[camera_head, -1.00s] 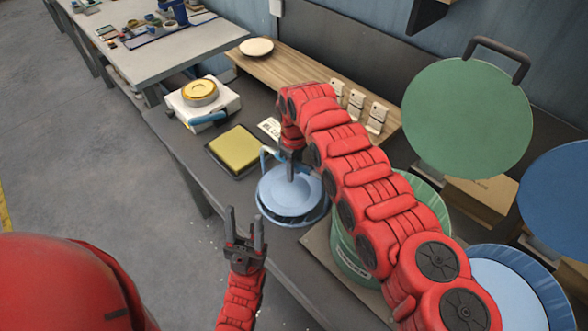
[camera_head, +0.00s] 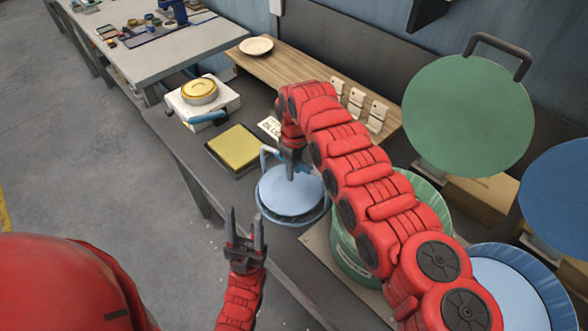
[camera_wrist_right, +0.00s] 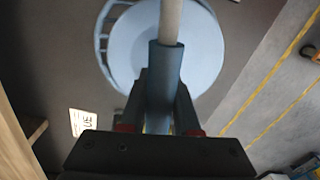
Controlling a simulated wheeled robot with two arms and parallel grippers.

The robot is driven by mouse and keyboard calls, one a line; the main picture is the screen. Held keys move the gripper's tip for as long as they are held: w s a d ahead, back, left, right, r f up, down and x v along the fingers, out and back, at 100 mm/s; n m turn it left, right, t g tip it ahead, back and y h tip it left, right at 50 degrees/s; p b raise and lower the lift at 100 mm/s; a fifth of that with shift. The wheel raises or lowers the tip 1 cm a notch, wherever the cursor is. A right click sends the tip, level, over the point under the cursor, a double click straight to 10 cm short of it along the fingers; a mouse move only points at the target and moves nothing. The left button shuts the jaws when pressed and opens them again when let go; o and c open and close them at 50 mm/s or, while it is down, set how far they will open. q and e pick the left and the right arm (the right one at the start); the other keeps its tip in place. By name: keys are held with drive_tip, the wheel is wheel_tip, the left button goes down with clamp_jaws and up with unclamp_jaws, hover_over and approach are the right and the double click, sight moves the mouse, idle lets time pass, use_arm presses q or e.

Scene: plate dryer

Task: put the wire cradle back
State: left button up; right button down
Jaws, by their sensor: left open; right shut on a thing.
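The wire cradle (camera_head: 263,160) is blue. Its bent wire shows beside the right gripper, and its curved bars (camera_wrist_right: 104,38) show in the right wrist view. A pale blue disc (camera_head: 285,203) sits within it, near the bench's front edge. My right gripper (camera_head: 291,158) is above the disc. In the right wrist view it is shut on a blue-grey upright grip (camera_wrist_right: 164,75) over the disc's middle. Whether the cradle touches the bench is hidden. My left gripper (camera_head: 246,232) is open and empty, in front of the bench edge, left of and below the disc.
A green drum (camera_head: 352,258) with a raised green lid (camera_head: 468,118) stands to the right, partly behind my right arm. A yellow pad (camera_head: 233,150) and a white scale (camera_head: 190,114) lie left of the cradle. A BLUE label lies behind.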

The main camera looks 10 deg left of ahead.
idle(0.3)
drive_tip(key=c, duration=0.5)
unclamp_jaws()
drive_tip(key=shift+c, duration=0.2)
wheel_tip(320, 180, up, 12)
drive_tip(key=b, duration=0.3)
drive_tip(key=shift+w+f+b, duration=0.1)
drive_tip(key=shift+f+b, duration=0.15)
drive_tip(key=shift+b, duration=0.15)
wheel_tip(320, 180, up, 6)
drive_tip(key=p, duration=0.2)
drive_tip(key=shift+d+p, duration=0.1)
drive_tip(key=shift+p, duration=0.3)
drive_tip(key=shift+f, duration=0.1)
